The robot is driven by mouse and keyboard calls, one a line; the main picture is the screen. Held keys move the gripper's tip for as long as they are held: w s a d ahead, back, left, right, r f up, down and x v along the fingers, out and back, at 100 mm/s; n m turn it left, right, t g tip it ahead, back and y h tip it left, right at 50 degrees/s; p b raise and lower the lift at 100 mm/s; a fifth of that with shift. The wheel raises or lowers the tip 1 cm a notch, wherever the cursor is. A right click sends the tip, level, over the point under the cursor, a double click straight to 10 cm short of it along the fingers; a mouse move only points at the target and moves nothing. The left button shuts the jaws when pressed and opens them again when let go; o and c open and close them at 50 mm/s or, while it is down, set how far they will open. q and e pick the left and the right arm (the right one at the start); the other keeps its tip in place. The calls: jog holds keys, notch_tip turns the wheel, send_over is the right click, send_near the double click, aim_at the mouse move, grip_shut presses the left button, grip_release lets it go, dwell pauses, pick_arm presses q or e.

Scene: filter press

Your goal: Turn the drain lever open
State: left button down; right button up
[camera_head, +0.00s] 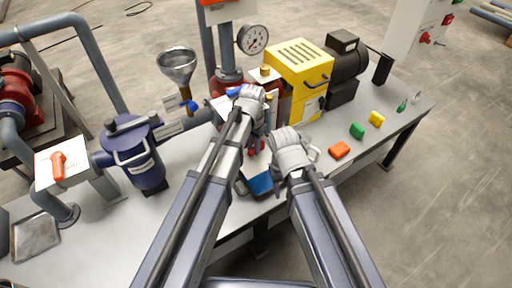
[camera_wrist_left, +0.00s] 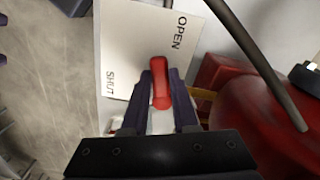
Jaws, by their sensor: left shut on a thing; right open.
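The red drain lever (camera_wrist_left: 160,85) stands in front of a white plate (camera_wrist_left: 125,45) marked SHUT at the left and OPEN at the upper right. My left gripper (camera_wrist_left: 161,78) is shut on the lever, one dark finger on each side; the lever's end points up the picture, between the two words. In the head view my left gripper (camera_head: 250,93) is at the middle of the bench and hides the lever; only part of a white plate shows beside it. My right gripper (camera_head: 284,134) is open, lower and to the right, over the bench.
A red rounded body (camera_wrist_left: 270,125) and a dark rod lie close right of the plate. In the head view are a yellow box (camera_head: 300,75), a gauge (camera_head: 253,39), a funnel (camera_head: 178,65), a blue strainer (camera_head: 135,150) and an orange lever (camera_head: 58,163).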

pick_arm(q)
jog(key=shift+w+a+m, duration=0.25)
jog(key=shift+m, duration=0.65)
jog(key=shift+w+a+m, duration=0.2)
jog(key=shift+m, duration=0.7)
jog(key=c, duration=0.7)
grip_release()
jog(key=shift+r, duration=0.1)
notch_tip(320, 180, up, 8)
jog(key=p, duration=0.7)
jog(key=shift+p, duration=0.4)
jog(key=shift+f, duration=0.2)
